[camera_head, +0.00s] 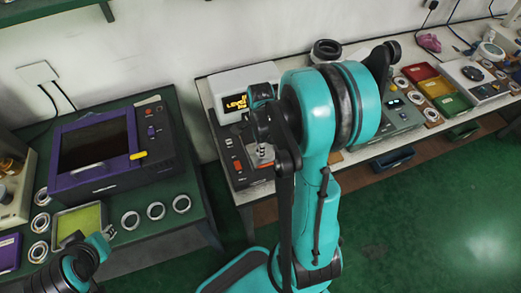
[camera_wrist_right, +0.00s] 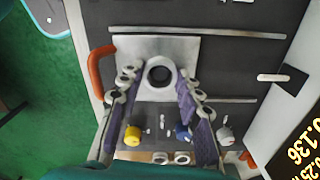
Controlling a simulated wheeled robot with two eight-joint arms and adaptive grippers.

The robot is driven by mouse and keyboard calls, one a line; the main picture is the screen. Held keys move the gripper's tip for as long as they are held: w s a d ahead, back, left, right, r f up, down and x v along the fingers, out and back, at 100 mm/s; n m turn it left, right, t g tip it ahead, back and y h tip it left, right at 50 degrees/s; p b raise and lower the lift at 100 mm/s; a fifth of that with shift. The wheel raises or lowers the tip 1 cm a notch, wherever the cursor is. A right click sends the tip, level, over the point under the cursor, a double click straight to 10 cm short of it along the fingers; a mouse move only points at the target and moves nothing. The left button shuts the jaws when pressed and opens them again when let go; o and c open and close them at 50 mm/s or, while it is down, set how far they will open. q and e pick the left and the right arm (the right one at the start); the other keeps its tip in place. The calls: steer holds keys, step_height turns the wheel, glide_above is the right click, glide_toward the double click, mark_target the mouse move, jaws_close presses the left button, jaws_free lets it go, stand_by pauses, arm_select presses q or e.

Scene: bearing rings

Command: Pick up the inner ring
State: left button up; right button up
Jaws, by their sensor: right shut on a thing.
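The inner ring (camera_wrist_right: 160,76) is a pale ring with a dark hole, seen in the right wrist view over a light metal plate (camera_wrist_right: 190,48). My right gripper (camera_wrist_right: 159,80) has its two fingers on either side of the ring and is shut on it. In the head view my right gripper (camera_head: 262,148) is over the instrument with the lit display, largely covered by my arm, and the ring is hidden there. I cannot tell whether the ring touches the plate. My left gripper (camera_head: 106,234) is beside the yellow-green tray at the lower left; its jaws are too small to read.
The instrument (camera_head: 242,104) has yellow, blue and white knobs and an orange handle (camera_wrist_right: 101,70) near the fingers. Several rings (camera_head: 156,211) lie on the left green table beside the tray (camera_head: 88,216). A purple-framed device (camera_head: 110,150) stands behind them. Coloured bins (camera_head: 436,87) stand at the right.

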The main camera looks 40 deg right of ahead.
steer(key=shift+r, duration=0.1)
step_height(320, 180, up, 5)
steer(key=shift+d+f+p, duration=0.15)
steer(key=shift+f+p, duration=0.05)
steer(key=shift+p, duration=0.95)
steer(key=s+d+r+p, duration=0.6)
steer(key=d+r, duration=0.3)
steer(key=r, duration=0.2)
steer(key=shift+s+d+p, duration=0.2)
steer(key=shift+d+p, duration=0.05)
steer(key=shift+p, duration=0.1)
